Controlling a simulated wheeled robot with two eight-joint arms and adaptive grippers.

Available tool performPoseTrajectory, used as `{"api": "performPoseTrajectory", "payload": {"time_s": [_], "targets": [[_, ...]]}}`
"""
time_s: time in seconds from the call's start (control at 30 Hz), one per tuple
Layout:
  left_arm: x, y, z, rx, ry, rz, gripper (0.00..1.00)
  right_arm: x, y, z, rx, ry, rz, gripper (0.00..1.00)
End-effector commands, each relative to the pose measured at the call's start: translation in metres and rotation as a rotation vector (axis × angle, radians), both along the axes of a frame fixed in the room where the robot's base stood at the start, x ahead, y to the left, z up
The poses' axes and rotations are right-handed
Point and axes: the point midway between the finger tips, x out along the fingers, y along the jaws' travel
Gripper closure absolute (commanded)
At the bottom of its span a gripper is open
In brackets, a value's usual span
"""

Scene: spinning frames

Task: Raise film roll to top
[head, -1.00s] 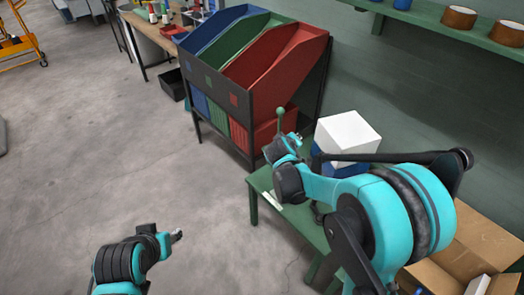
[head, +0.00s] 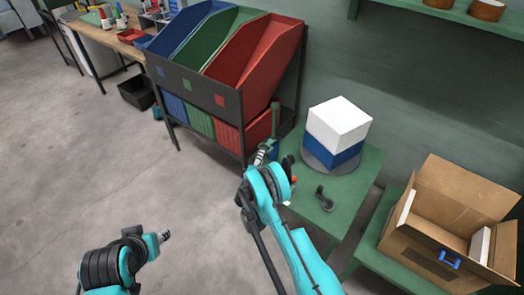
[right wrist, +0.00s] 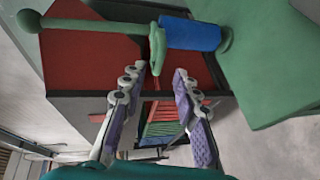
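The blue film roll (right wrist: 192,35) sits on a green post (right wrist: 95,27) with a ball at its end, close to the base. A green loop-like handle (right wrist: 157,50) stands beside the roll. In the head view the post (head: 275,115) rises at the left edge of the green table, and the roll there is mostly hidden by my right gripper (head: 266,154). In the right wrist view my right gripper (right wrist: 160,70) is open, its fingertips on either side of the handle's lower end; I cannot tell whether they touch it. My left gripper (head: 163,236) is low at left, away from the table.
A white and blue box (head: 338,125) stands on a grey turntable on the green table (head: 365,175), with a small crank (head: 324,198) nearby. Red, green and blue bins (head: 250,65) stand behind. An open cardboard box (head: 420,235) is at right.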

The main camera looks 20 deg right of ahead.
Motion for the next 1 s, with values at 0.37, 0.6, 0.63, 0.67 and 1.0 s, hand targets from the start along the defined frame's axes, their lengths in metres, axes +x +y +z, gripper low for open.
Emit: {"api": "performPoseTrajectory", "payload": {"time_s": [0.37,0.6,0.63,0.67,1.0], "targets": [[0.0,0.0,-0.021,0.0,0.0,0.0,0.6,0.05,-0.028,-0.014,0.002,0.0,-0.001,0.69],[0.0,0.0,-0.024,0.0,0.0,0.0,0.6,0.06,-0.034,-0.014,0.004,0.0,0.0,0.69],[0.0,0.0,-0.024,0.0,0.0,0.0,0.6,0.061,-0.034,-0.014,0.004,0.0,0.0,0.69],[0.0,0.0,-0.024,0.0,0.0,0.0,0.6,0.061,-0.034,-0.014,0.004,0.0,0.0,0.69],[0.0,0.0,-0.023,0.0,0.0,0.0,0.6,0.06,-0.034,-0.015,0.005,0.001,-0.001,1.0]]}}
